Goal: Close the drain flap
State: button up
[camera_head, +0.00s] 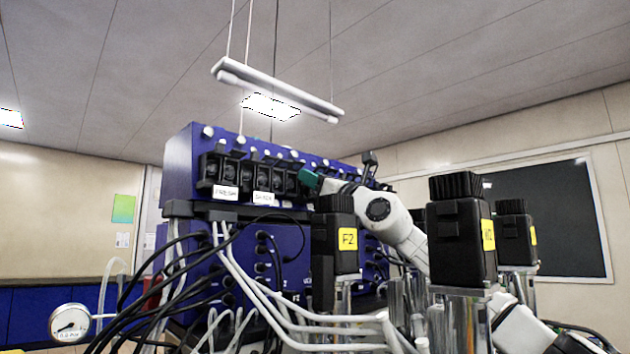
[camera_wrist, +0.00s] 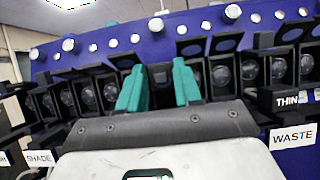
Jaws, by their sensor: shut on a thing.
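The blue cabinet (camera_head: 179,165) carries a row of black pump-like housings with round faces and small flaps. My gripper (camera_head: 309,181) reaches this row from the right. In the wrist view its two teal fingers (camera_wrist: 158,80) stand at the row, shut on a narrow black flap (camera_wrist: 160,76) between them. The fingers and palm hide most of it. No label reading "drain" is legible, so I cannot tell from lettering whether this is the drain flap. Legible labels are SHADE (camera_wrist: 39,158) on the left, and WASTE (camera_wrist: 293,136) and THIN (camera_wrist: 287,99) on the right.
A pressure gauge (camera_head: 70,324) is at lower left.

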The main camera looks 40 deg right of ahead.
jog(key=o, duration=0.7)
jog(key=shift+s+f, duration=0.1)
jog(key=shift+s, duration=0.05)
jog(key=shift+b+v, duration=4.8)
jog(key=shift+v, duration=0.45)
jog(key=shift+d, duration=0.1)
